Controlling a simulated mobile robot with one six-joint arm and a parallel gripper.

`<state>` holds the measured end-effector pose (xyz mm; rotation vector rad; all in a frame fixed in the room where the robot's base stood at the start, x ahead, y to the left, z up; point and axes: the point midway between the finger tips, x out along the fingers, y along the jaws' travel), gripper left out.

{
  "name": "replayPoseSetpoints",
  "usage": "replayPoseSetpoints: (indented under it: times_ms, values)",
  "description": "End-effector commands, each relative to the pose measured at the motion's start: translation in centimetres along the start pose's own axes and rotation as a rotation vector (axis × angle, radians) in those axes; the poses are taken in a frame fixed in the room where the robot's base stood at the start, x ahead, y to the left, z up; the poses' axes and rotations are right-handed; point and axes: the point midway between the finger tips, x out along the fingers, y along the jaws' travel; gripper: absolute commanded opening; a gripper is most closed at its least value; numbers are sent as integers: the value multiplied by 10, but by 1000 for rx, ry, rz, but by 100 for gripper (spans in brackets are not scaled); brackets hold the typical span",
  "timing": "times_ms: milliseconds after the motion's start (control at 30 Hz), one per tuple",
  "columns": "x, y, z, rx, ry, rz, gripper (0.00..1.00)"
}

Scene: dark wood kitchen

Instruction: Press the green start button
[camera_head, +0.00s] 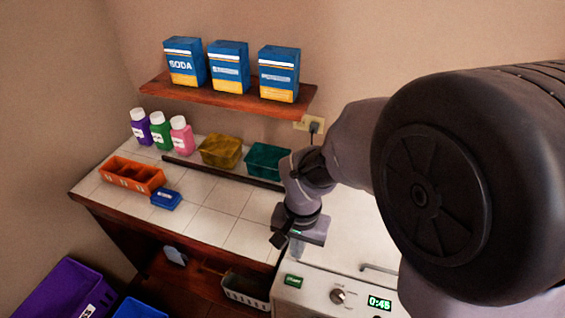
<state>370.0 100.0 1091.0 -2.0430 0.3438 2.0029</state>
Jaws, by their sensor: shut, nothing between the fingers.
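The green start button (293,281) is on the front panel of a white appliance (318,290), at its left end. A round knob (338,296) and a lit display reading 0:45 (379,303) are to its right on the same panel. My gripper (296,254) is shut and empty, pointing down. In the picture its fingertips are a little above the button. I cannot tell how far apart they are in depth. My arm hides much of the appliance's top.
A white tiled counter (215,210) holds bottles, an orange divided tray (132,176), a small blue box (166,199) and two bins. Blue boxes stand on a wall shelf (225,97). A purple crate (65,290) and a wire basket (246,289) are below.

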Motion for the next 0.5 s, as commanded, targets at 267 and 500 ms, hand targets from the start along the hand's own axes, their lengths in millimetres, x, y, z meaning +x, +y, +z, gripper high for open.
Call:
replayPoseSetpoints:
  times_ms: [267, 500]
  values:
    - [11, -4, 0, -4, -17, 21, 0]
    - [21, -4, 1, -5, -19, 22, 0]
